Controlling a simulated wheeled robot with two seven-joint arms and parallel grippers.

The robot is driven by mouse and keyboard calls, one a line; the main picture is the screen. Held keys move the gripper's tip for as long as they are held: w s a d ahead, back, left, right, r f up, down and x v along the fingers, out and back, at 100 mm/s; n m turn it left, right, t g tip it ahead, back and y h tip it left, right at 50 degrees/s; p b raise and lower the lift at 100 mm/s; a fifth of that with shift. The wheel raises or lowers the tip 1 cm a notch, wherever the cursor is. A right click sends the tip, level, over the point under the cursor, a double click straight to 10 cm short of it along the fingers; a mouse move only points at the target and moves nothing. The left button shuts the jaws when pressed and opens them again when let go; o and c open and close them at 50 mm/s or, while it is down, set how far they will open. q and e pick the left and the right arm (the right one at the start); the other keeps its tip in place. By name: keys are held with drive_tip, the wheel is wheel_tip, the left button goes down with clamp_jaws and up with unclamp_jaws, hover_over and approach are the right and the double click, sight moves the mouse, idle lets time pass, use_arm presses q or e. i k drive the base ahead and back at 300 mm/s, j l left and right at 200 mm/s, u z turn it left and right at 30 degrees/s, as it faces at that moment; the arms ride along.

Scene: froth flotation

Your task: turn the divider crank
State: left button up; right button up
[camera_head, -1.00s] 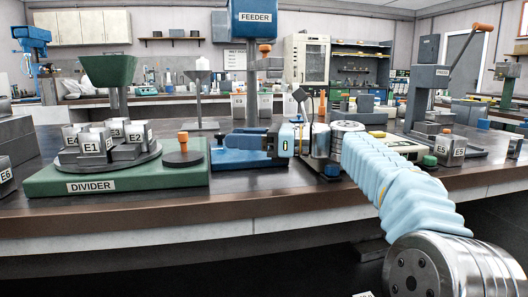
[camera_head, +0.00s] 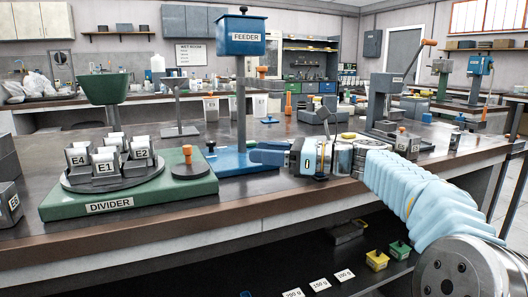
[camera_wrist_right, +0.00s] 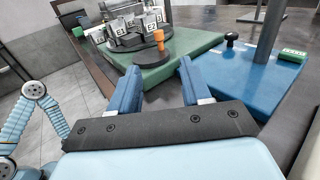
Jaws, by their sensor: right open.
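The green divider (camera_head: 130,205) stands at the left of the bench. Its round turntable carries several grey cups with labels such as E1, E2 and E4. The divider crank (camera_head: 195,172) is a dark disc with an upright orange knob (camera_head: 187,154) on the divider's right end. In the wrist view the orange knob (camera_wrist_right: 158,37) stands ahead, beyond the fingertips. My right gripper (camera_head: 266,153) is open and empty, to the right of the crank and apart from it. Its two blue fingers (camera_wrist_right: 157,78) frame the near divider edge. My left gripper is not seen.
The blue feeder (camera_head: 240,110) stands on a post behind my right gripper, with its blue base (camera_head: 232,162) close by. A label-E5 cup and a press with a lever (camera_head: 385,100) stand farther right. The bench front edge (camera_head: 180,218) runs below the divider.

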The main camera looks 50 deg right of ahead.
sight(190, 169)
drive_tip(key=j+z, duration=0.15)
drive_tip(key=j, duration=0.15)
drive_tip(key=l, duration=0.9)
drive_tip(key=i+l, duration=0.15)
drive_tip(key=l, duration=0.8)
